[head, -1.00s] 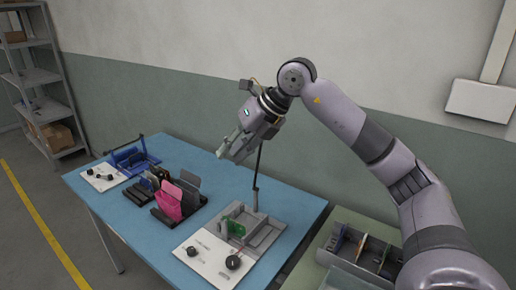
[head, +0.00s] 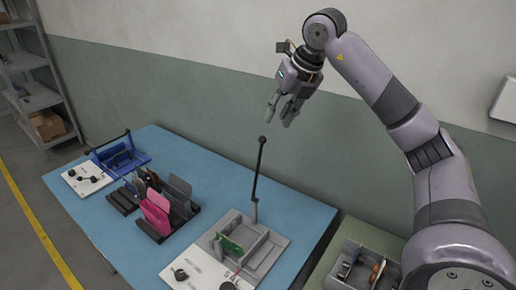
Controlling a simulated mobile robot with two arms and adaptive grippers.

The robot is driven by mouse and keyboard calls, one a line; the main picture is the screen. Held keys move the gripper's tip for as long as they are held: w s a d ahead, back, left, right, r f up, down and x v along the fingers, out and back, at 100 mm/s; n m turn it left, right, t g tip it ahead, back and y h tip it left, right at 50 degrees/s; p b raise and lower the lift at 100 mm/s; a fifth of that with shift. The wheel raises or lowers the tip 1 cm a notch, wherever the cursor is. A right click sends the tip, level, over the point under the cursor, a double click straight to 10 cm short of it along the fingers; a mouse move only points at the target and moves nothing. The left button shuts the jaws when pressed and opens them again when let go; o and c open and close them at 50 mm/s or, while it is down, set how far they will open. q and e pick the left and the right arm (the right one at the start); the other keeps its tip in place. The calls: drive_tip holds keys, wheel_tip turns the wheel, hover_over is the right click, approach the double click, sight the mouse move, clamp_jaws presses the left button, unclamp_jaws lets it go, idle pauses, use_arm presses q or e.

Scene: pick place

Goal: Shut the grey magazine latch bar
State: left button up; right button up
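The grey magazine (head: 271,252) sits at the front right of the blue table, with a green board (head: 229,246) standing in it. Its dark latch bar (head: 259,172) stands up steeply from a grey post at the magazine's back side, leaning slightly right, with a round knob at the top. My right gripper (head: 279,117) hangs in the air above and a little right of the knob, apart from it. Its two fingers are spread with nothing between them. My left gripper is not in view.
A blue magazine (head: 124,160) with its own dark bar stands at the table's far left. A rack with pink and grey plates (head: 156,213) stands mid-table. A grey bin (head: 340,274) with parts is at the lower right. Blue table surface (head: 225,170) behind the rack is clear.

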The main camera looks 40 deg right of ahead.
hover_over(262, 146)
drive_tip(key=s, duration=0.2)
drive_tip(key=f, duration=0.6)
drive_tip(key=shift+s+d, duration=0.15)
drive_tip(key=shift+s, duration=0.05)
drive_tip(key=p+x, duration=0.1)
drive_tip(key=x, duration=0.8)
drive_tip(key=shift+w+f, duration=0.2)
drive_tip(key=shift+w, duration=0.1)
drive_tip(key=shift+d, duration=0.1)
drive_tip(key=shift+c, duration=0.2)
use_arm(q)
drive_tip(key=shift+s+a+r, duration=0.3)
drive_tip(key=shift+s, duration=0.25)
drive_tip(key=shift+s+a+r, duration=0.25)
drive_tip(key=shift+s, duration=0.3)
use_arm(e)
clamp_jaws()
